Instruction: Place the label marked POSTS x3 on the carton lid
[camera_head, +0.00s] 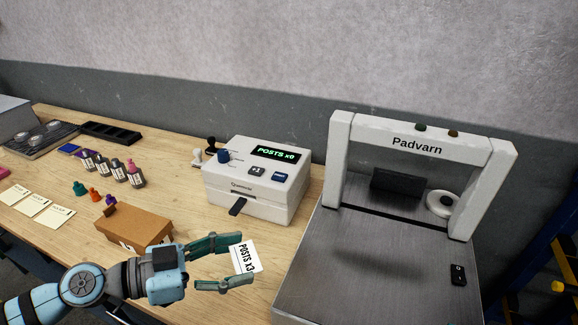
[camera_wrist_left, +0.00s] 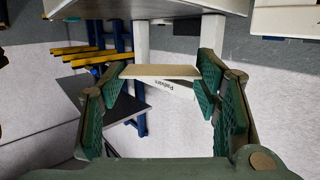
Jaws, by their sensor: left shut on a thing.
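The white label (camera_head: 246,257) reads POSTS x3 and is held out past the fingertips of my left gripper (camera_head: 232,264). The gripper is shut on the label's edges, with a finger on either side. In the left wrist view the label (camera_wrist_left: 160,71) shows as a pale strip between the green fingers (camera_wrist_left: 162,78). The brown carton (camera_head: 133,226) stands on the bench just behind and left of the gripper, its lid facing up. My left wrist hides part of the carton's front. My right gripper is not in view.
A label printer (camera_head: 257,180) with display POSTS x0 stands behind the gripper. A Padvarn machine (camera_head: 415,150) with a metal plate is at right. Several small bottles (camera_head: 119,170), coloured pieces (camera_head: 94,195) and paper cards (camera_head: 32,203) lie at left.

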